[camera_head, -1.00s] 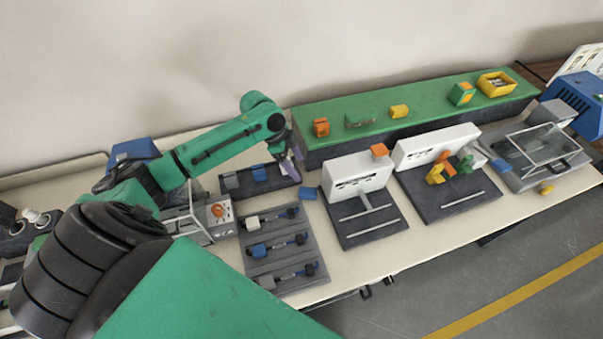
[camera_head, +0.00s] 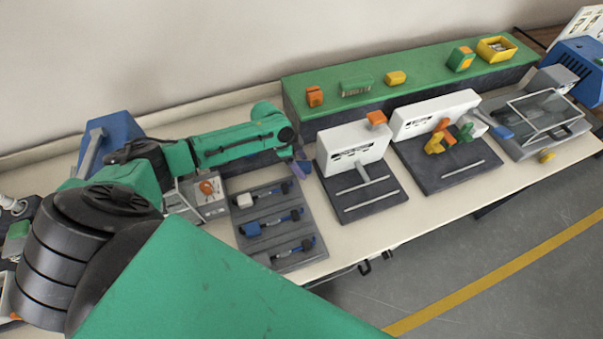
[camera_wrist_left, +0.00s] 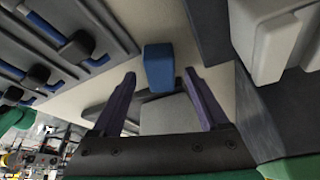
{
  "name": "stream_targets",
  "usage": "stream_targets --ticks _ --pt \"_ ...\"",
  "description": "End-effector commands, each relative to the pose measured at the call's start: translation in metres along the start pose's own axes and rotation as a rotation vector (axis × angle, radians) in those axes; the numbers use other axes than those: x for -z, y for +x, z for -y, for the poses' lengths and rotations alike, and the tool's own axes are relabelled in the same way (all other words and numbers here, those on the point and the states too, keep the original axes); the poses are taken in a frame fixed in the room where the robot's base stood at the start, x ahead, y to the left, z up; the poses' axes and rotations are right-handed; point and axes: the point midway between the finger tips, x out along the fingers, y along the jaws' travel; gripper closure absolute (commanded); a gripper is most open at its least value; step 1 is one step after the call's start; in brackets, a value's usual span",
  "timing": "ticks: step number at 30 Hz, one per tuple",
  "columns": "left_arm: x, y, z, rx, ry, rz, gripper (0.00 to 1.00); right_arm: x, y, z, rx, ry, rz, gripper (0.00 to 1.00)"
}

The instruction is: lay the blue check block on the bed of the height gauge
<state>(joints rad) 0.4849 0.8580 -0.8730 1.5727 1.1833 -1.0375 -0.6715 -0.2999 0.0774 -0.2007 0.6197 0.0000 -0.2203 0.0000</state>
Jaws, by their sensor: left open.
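The blue check block (camera_wrist_left: 158,68) lies on the pale table top, between and just beyond my left fingertips in the left wrist view. My left gripper (camera_head: 303,167) is low over the table, beside the first white-panelled stand; it also shows in the left wrist view (camera_wrist_left: 160,76), its purple fingers apart and empty. In the head view my gripper mostly hides the block. I cannot tell for sure which fixture is the height gauge; two white-panelled stands with dark bases, the nearer one (camera_head: 374,199) and the farther one (camera_head: 462,175), are to the right. My right gripper is out of view.
A dark tray (camera_head: 283,262) of blue-handled tools lies left of the nearer stand. A green-topped shelf (camera_head: 430,83) with small orange, yellow and green items runs along the back. A glass-covered grey machine (camera_head: 540,112) stands at the right.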

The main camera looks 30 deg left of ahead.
Motion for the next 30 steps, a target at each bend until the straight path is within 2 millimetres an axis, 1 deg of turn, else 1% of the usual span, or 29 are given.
stream_targets --ticks 1,5,6,8,9,11,12,20,23,26,29,30 --pt "0.0 0.003 0.001 0.001 0.0 0.0 0.22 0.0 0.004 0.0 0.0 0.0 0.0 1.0" --pt "0.001 0.0 0.0 0.001 0.0 0.0 0.22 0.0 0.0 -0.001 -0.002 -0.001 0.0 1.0" --pt "0.001 0.0 0.0 0.001 0.0 0.0 0.3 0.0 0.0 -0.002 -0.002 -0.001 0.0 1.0" --pt "0.001 0.0 0.0 0.001 0.0 0.0 0.53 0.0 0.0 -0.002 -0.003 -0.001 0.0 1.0" --pt "0.001 0.0 0.0 0.001 0.0 0.0 0.68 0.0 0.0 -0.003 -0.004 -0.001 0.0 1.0" --pt "0.001 0.0 0.0 0.001 0.0 0.0 0.91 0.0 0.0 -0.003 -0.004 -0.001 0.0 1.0" --pt "0.001 0.0 0.0 0.001 0.0 0.0 1.0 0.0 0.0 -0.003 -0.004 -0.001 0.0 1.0" --pt "0.001 -0.001 0.001 0.001 0.0 0.0 1.0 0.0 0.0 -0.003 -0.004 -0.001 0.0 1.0" --pt "0.003 -0.006 0.001 0.002 0.001 -0.001 1.0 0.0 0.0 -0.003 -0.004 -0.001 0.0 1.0" --pt "0.007 -0.017 0.002 0.004 0.001 -0.001 1.0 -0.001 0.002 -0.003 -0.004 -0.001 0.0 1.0" --pt "0.016 -0.037 0.002 0.005 0.003 -0.002 1.0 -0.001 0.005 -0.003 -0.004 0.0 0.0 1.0" --pt "0.02 -0.048 0.002 0.006 0.004 -0.002 1.0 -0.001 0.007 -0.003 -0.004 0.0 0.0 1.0"
